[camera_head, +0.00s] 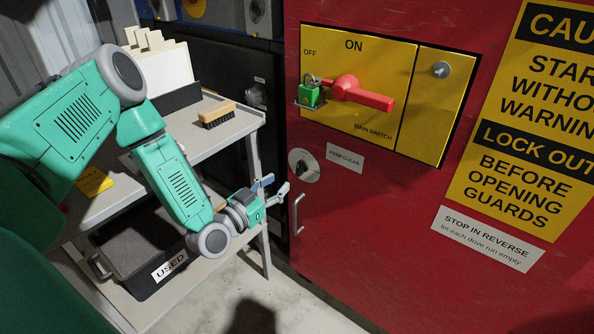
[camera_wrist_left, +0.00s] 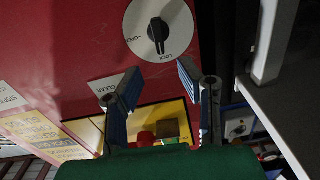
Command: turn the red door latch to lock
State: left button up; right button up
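The latch of the red door is a black knob on a round white plate (camera_head: 303,165), low on the left side of the door (camera_head: 385,215). In the left wrist view the knob (camera_wrist_left: 158,30) is larger, with words reading OPEN and LOCK on its plate. My right gripper is not in view.
A yellow switch panel (camera_head: 405,130) with a red handle (camera_head: 362,93) and a green padlock (camera_head: 309,95) is above the latch. A metal door handle (camera_head: 297,214) is just below. A grey shelf cart (camera_head: 222,134) with a brush (camera_head: 216,114) and a USED bin (camera_head: 160,287) stands left.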

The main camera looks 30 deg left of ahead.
aim_at(298, 167)
pick_arm(q)
jog(key=w, duration=0.3)
jog(key=w+b, duration=0.1)
jog(key=w, duration=0.2)
jog(key=w+b, duration=0.1)
jog(key=w, duration=0.1)
jog(key=shift+w+d, duration=0.3)
jog(key=shift+w, duration=0.1)
grip_shut()
